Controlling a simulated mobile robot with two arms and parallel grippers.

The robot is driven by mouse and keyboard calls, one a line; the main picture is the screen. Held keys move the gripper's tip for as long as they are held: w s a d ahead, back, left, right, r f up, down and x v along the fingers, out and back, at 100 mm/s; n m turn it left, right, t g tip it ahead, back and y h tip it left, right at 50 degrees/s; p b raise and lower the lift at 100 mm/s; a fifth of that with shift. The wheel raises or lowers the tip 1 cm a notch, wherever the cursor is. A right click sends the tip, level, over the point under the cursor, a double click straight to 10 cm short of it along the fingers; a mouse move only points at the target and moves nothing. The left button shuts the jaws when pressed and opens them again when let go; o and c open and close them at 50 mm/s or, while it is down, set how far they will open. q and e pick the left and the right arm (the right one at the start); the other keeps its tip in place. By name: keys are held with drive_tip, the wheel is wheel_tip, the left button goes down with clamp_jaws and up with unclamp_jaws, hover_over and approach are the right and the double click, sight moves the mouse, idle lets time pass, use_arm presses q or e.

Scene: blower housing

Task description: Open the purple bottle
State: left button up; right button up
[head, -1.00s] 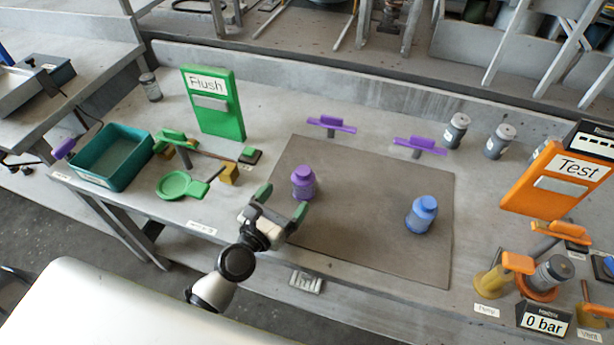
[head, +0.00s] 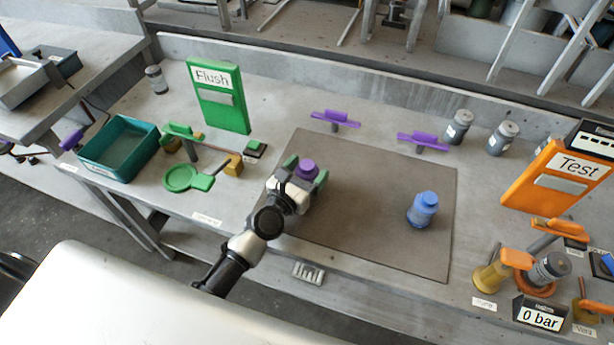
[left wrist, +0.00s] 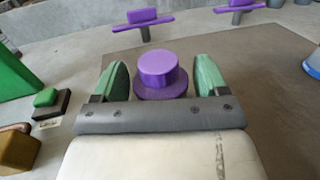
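The purple bottle (head: 307,170) stands upright on the dark mat (head: 375,250) with its cap on. My left gripper (head: 306,176) is around it, with its green fingertips on either side. In the left wrist view, the purple bottle (left wrist: 159,72) is between the two fingers of the left gripper (left wrist: 160,80), with a small gap on each side. The lower part of the bottle is hidden by the gripper. My right gripper is not in view.
A blue bottle (head: 423,210) stands to the right on the mat. Two purple-handled fixtures (head: 335,118) (head: 423,140) stand behind. A teal bin (head: 119,148) and green Flush panel (head: 218,95) are at left, an orange Test panel (head: 556,182) at right.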

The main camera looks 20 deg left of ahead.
use_arm(q)
drive_tip(key=c, duration=0.8)
drive_tip(key=shift+r, duration=0.1)
drive_tip(key=r+p, duration=0.5)
drive_tip(key=shift+d, duration=0.25)
drive_tip(key=s+d+r+p, duration=0.3)
drive_tip(key=d+r+p, duration=0.2)
drive_tip(key=d, duration=0.6)
drive_tip(key=shift+r+p, duration=0.4)
drive_tip(key=shift+p, duration=0.45)
drive_tip(key=shift+a, duration=0.1)
drive_tip(key=o, duration=0.5)
drive_tip(key=c, duration=0.8)
drive_tip(key=shift+f, duration=0.1)
